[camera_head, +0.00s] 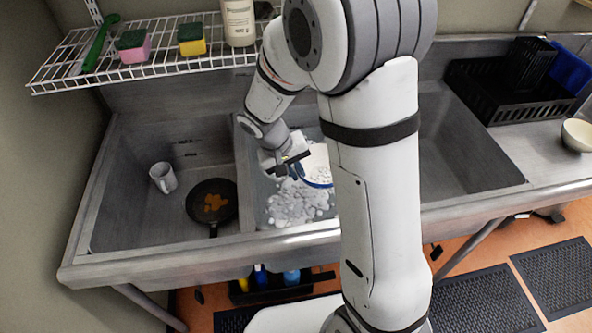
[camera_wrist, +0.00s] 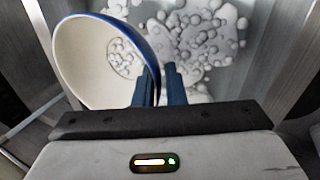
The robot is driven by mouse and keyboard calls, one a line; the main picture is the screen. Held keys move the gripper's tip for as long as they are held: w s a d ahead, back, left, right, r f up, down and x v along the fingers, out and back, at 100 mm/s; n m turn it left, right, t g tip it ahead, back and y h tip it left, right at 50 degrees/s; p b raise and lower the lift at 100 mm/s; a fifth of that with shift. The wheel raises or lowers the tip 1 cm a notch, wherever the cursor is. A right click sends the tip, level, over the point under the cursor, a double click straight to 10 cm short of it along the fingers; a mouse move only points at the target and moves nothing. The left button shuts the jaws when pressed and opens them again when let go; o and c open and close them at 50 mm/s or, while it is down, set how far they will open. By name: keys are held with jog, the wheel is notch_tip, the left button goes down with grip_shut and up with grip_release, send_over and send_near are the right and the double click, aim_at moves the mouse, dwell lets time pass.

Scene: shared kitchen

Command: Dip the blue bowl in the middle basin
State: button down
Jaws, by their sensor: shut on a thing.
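The blue bowl (camera_wrist: 80,60) has a cream inside and a blue rim. It is tilted, and white suds show inside its rim in the wrist view. My gripper (camera_wrist: 160,78) is shut on the bowl's rim, at the bowl's right side. In the head view my gripper (camera_head: 293,168) is low inside the middle basin (camera_head: 250,205), with the bowl (camera_head: 319,184) beside it, partly hidden by my arm. Foamy water (camera_head: 295,205) covers the basin floor. The bowl looks low at the suds; how deep it sits cannot be told.
The left basin (camera_head: 125,200) holds a grey mug (camera_head: 163,177) and a dirty pan (camera_head: 212,201). The right basin (camera_head: 455,160) looks empty. A black dish rack (camera_head: 500,95) and a cream bowl (camera_head: 577,134) are at the right. A wire shelf (camera_head: 150,68) with sponges hangs above.

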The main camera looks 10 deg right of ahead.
notch_tip(320, 180, up, 7)
jog(key=p, duration=0.5)
jog(key=shift+p, duration=0.35)
jog(key=shift+s+f, duration=0.1)
jog(key=shift+s, duration=0.2)
jog(key=shift+s+r, duration=0.3)
jog(key=shift+s, duration=0.45)
jog(key=shift+s+r, duration=0.25)
jog(key=shift+s, duration=0.45)
jog(key=shift+s+r, duration=0.3)
jog(key=shift+s, duration=0.45)
